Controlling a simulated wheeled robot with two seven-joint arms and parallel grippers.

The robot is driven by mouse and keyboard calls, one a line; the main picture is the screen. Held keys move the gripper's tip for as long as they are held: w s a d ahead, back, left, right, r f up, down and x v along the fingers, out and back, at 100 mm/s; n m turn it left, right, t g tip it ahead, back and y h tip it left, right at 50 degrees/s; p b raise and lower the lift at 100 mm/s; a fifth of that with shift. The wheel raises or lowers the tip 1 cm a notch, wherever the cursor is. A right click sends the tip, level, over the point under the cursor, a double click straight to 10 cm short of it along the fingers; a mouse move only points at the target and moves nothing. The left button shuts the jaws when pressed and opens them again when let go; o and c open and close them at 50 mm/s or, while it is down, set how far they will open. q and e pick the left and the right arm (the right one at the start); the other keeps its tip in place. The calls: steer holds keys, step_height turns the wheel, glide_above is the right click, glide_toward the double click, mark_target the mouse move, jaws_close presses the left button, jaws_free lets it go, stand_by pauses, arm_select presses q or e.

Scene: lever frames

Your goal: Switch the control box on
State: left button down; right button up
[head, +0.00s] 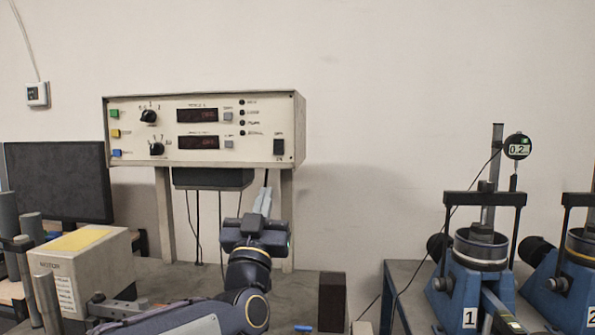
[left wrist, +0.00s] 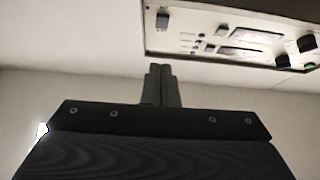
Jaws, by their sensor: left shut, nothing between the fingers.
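The control box (head: 240,158) is a cream unit on a stand against the wall, with two dark red displays, black knobs and coloured buttons. Its black rocker switch (head: 279,147) is at the lower right of the front panel. My left gripper (head: 265,192) is shut and empty, pointing up below the switch and apart from it. In the left wrist view, the shut fingers (left wrist: 160,72) are just below the panel, which appears upside down, and the switch (left wrist: 162,20) is above them. My right gripper is in neither view.
A monitor (head: 60,180) and a motor box (head: 82,262) stand at the left. Blue lever frames (head: 480,270) with a dial gauge (head: 517,147) stand at the right. A dark block (head: 332,302) is right of my left arm. Cables hang under the control box.

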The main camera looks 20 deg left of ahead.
arm_select(q)
steer(key=shift+r, duration=0.2)
steer(key=shift+w, duration=0.1)
steer(key=p, duration=0.4)
glide_toward(279, 148)
step_height(279, 148, up, 4)
steer(key=w, duration=0.2)
steer(key=w+a, duration=0.1)
steer(key=w, duration=0.1)
steer(key=shift+a+f, duration=0.1)
steer(key=shift+f, duration=0.15)
steer(key=shift+w, duration=0.3)
